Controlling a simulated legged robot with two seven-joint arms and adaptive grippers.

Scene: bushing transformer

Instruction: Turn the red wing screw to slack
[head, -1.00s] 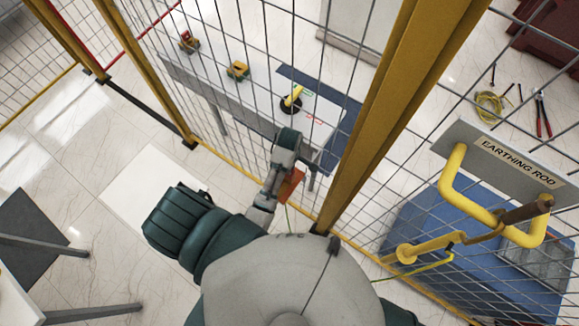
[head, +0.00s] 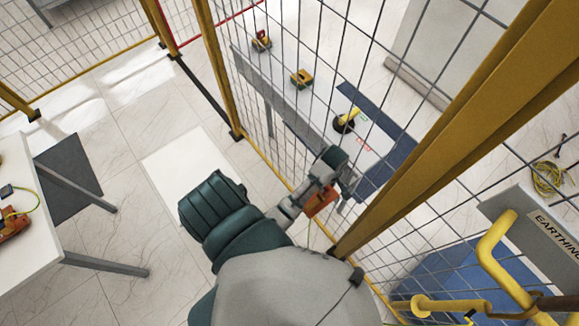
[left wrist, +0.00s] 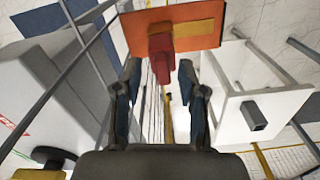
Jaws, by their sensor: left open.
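The red wing screw (left wrist: 162,58) stands out from an orange plate (left wrist: 172,27) in the left wrist view. My left gripper (left wrist: 160,92) is open, one finger on each side of the screw's line. The screw lies just beyond the fingertips, and no contact shows. In the head view my left gripper (head: 332,184) is beside the fence at the orange plate (head: 319,201). Its fingers are hard to make out there, and the screw is hidden. My right gripper is not in view.
A yellow-framed mesh fence (head: 265,158) runs close beside my left arm. Behind it stands a bench (head: 262,78) with small yellow devices. A white table (head: 22,195) is at the left. An earthing rod board (head: 525,215) is at the right. Open floor lies between.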

